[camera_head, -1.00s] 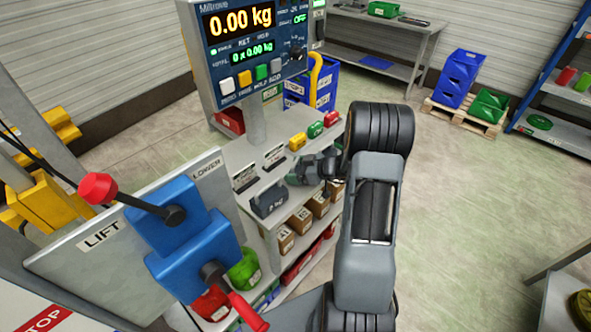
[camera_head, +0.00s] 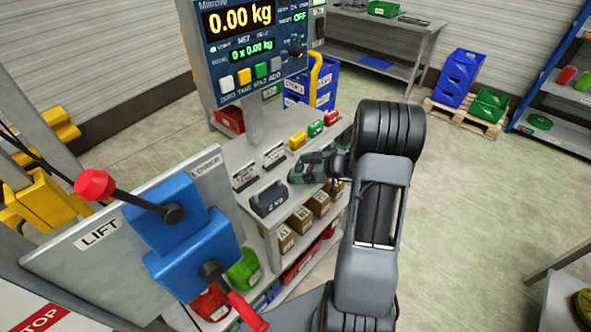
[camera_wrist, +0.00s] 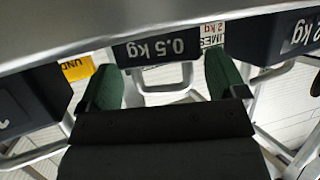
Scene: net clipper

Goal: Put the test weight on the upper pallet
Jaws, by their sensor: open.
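In the head view, a dark grey weight marked 2 kg (camera_head: 268,199) sits on the top shelf of the grey stand (camera_head: 240,155). My gripper (camera_head: 300,174), with dark green fingers, is just behind and right of that weight, apart from it. In the wrist view my gripper (camera_wrist: 165,88) is open. A dark block marked 0.5 kg (camera_wrist: 155,48), upside down, shows beyond and between the fingers. A dark block marked 2 kg (camera_wrist: 303,40) is at the right edge, and another dark block (camera_wrist: 35,108) is at the left. I cannot identify the upper pallet.
The scale display (camera_head: 250,45) reads 0.00 kg. A lift control panel (camera_head: 110,245) with red-tipped levers stands at front left. Yellow, green and red small items (camera_head: 315,129) line the stand's back edge. A wooden pallet (camera_head: 465,115) with blue and green bins is on the floor.

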